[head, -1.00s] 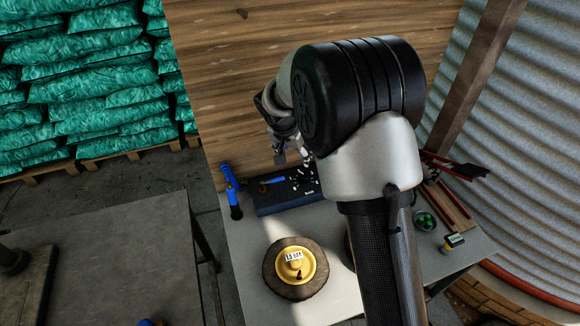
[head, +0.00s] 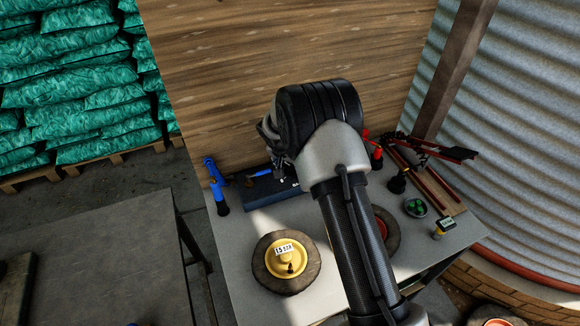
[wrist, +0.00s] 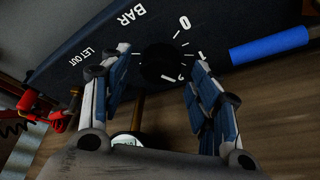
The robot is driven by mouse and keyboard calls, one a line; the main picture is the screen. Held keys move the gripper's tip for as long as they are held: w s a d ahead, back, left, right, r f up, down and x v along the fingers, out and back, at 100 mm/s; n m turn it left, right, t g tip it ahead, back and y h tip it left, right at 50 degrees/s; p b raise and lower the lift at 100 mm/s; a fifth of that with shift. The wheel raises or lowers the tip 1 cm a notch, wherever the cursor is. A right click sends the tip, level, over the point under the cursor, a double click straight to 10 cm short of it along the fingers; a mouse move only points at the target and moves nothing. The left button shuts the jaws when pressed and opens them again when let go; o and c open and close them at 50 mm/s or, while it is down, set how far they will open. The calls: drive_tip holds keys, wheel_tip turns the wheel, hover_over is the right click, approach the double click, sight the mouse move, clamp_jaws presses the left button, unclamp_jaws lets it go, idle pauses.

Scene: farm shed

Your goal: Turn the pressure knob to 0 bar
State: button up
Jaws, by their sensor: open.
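The pressure knob (wrist: 158,62) is a dark round knob on a dark blue panel (wrist: 75,50), which is marked BAR, LET OUT, 0 and white ticks. I cannot make out where its pointer stands. My gripper (wrist: 161,57) is open in the wrist view, with one finger on each side of the knob; I cannot tell whether they touch it. In the head view the panel (head: 258,199) lies at the back of the bench, and my arm hides the knob and most of my gripper.
A blue handle (wrist: 268,46) lies close by the panel. Red and black tools (head: 375,158) are at the right, and a plank wall (head: 280,50) rises behind.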

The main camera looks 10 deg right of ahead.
drive_tip(key=shift+w+f, duration=0.1)
drive_tip(key=shift+f, duration=0.2)
drive_tip(key=shift+c, duration=0.2)
drive_tip(key=c, duration=1)
